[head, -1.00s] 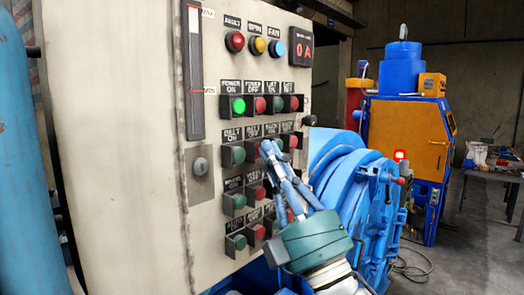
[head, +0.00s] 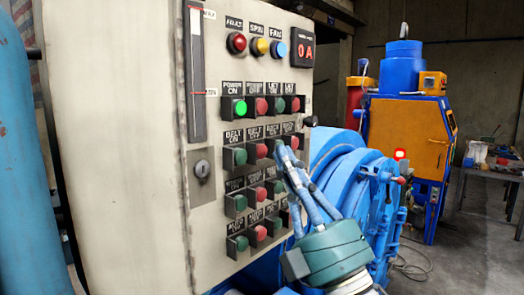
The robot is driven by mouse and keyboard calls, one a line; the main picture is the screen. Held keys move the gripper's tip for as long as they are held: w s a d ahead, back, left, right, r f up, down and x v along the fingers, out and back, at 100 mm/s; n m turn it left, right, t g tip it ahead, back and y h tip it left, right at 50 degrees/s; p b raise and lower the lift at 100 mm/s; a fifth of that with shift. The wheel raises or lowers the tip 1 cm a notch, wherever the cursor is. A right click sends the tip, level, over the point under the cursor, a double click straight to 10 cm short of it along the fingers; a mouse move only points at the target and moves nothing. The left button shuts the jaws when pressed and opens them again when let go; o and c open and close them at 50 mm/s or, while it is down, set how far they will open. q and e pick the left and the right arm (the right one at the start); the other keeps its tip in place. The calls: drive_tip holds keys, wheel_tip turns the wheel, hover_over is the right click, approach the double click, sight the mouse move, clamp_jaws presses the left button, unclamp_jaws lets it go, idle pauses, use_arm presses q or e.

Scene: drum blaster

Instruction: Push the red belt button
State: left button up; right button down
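The red belt button (head: 257,151), under the label reading BELT OFF, sits in the second button row of the pale control panel (head: 120,150). The green BELT ON button (head: 239,156) is just left of it. My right gripper (head: 283,152) comes up from the lower right, its blue fingers closed together at the tips. The tips are just right of the red belt button, apart from it in the picture, and cover part of the buttons further right in that row. No object shows between the fingers. My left gripper is not in view.
The POWER ON button (head: 240,107) glows green above. Red, yellow and blue lamps (head: 260,46) and a red display (head: 304,51) top the panel. More button rows lie below. A blue machine (head: 345,165) stands close behind my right gripper.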

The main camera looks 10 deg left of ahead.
drive_tip(key=s+d, duration=0.2)
drive_tip(key=d, duration=0.1)
drive_tip(key=shift+s, duration=0.15)
idle(0.8)
